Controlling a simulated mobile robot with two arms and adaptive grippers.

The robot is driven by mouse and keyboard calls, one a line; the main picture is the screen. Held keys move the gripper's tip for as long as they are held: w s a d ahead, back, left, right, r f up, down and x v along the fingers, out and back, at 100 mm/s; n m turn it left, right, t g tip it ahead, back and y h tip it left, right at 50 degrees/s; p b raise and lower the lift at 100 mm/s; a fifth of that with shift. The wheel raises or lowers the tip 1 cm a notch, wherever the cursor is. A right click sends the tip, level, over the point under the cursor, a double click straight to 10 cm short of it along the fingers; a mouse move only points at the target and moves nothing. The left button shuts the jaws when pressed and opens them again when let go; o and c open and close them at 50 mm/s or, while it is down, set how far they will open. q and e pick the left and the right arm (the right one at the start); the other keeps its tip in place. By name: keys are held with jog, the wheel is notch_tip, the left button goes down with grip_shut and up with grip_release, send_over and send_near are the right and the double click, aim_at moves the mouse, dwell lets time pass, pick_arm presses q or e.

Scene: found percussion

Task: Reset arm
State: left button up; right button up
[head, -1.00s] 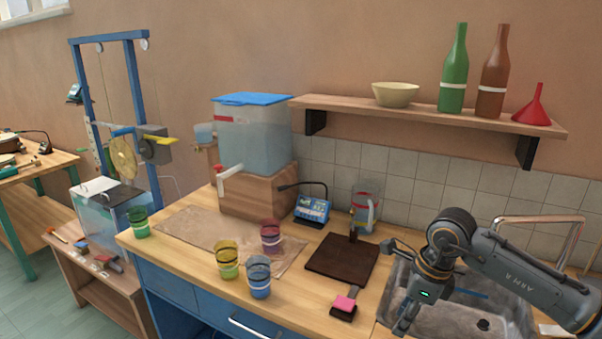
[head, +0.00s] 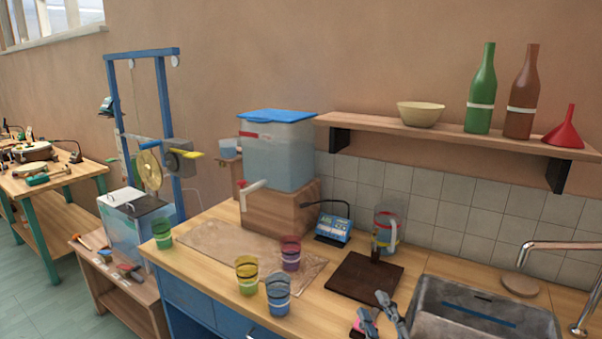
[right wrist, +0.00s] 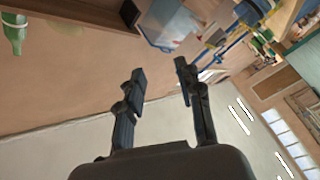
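My right gripper (head: 377,314) shows at the bottom of the head view, in front of the dark board and left of the sink, with only its fingers in the picture. In the right wrist view its two fingers (right wrist: 160,82) stand apart with nothing between them. The open gap faces the wall and the water tank, which looks tilted there. My left gripper does not show in either view.
Several coloured cups, such as the blue one (head: 278,293), stand on the wooden counter. A dark board (head: 362,277), a glass jug (head: 386,230) and a metal sink (head: 430,305) are near my right gripper. A shelf (head: 450,134) with bottles hangs above.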

jog(key=s+d+f+m+g+h, duration=0.2)
jog(key=s+d+f+m+g, duration=0.1)
jog(key=f, duration=0.3)
jog(key=s+d+f+m+g+h, duration=0.2)
jog(key=d+f+m, duration=0.1)
jog(key=f, duration=0.2)
jog(key=s+d+f+m+g, duration=0.1)
jog(key=s+f+m+g, duration=0.2)
jog(key=s+f+g, duration=0.5)
jog(key=s+f+m+g, duration=0.2)
jog(key=s+f, duration=0.4)
jog(key=s, duration=0.6)
jog(key=s+f+g, duration=0.2)
jog(key=s+f, duration=0.1)
jog(key=f, duration=2.5)
jog(key=s+d+f+g, duration=0.1)
jog(key=s+d+f, duration=0.2)
jog(key=s+f, duration=1.1)
jog(key=shift+s+f, duration=0.3)
jog(key=shift+s, duration=0.85)
